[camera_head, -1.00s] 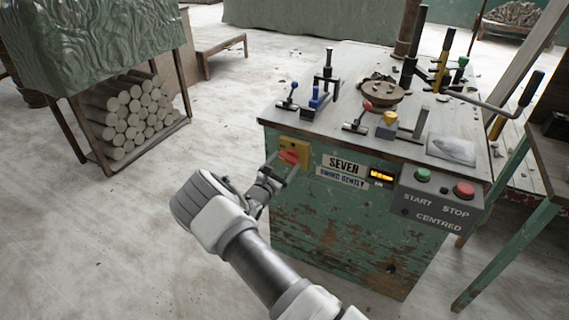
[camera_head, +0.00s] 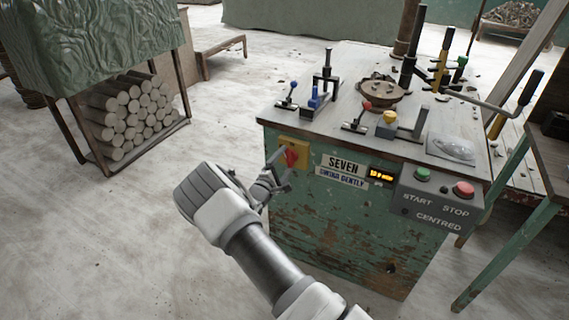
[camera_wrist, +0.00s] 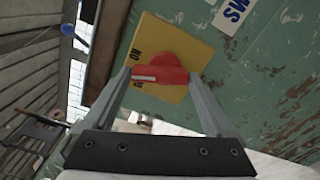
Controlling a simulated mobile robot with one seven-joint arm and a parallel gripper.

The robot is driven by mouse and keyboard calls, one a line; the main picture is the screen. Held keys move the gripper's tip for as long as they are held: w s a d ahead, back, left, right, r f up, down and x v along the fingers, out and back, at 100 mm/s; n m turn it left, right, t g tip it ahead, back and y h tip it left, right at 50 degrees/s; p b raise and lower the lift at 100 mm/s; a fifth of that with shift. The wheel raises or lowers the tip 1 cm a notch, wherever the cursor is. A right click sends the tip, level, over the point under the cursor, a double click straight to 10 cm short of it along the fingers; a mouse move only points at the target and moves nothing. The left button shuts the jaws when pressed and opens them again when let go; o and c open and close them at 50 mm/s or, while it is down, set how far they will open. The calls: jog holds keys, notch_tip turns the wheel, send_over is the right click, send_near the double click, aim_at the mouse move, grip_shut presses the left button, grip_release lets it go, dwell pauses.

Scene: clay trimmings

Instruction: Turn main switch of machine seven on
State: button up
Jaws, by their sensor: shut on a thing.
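The green machine's front carries a plate reading SEVEN (camera_head: 343,164). At its upper left is a yellow switch plate (camera_head: 298,147) with a red rotary handle (camera_head: 291,156), which stands roughly upright. My gripper (camera_head: 281,168) is at this handle, with its fingers on either side of it. In the wrist view the red handle (camera_wrist: 160,72) sits between the two fingertips on the yellow plate (camera_wrist: 165,38), and my gripper (camera_wrist: 160,80) is shut on it. Part of the plate's lettering is hidden. A small display (camera_head: 381,175) shows lit orange characters.
A grey panel (camera_head: 436,205) at the front right has a green start button (camera_head: 423,174) and a red stop button (camera_head: 463,189). Levers and a crank (camera_head: 490,101) stand on the machine top. A log rack (camera_head: 133,115) stands left; floor between is clear.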

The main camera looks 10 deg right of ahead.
jog(key=shift+s+d+m+b, duration=0.1)
jog(key=shift+m+b, duration=0.3)
jog(key=shift+m, duration=1.5)
jog(key=o, duration=1.1)
jog(key=shift+c, duration=0.2)
jog(key=p+v, duration=0.3)
jog(key=v, duration=1.4)
jog(key=shift+s, duration=0.15)
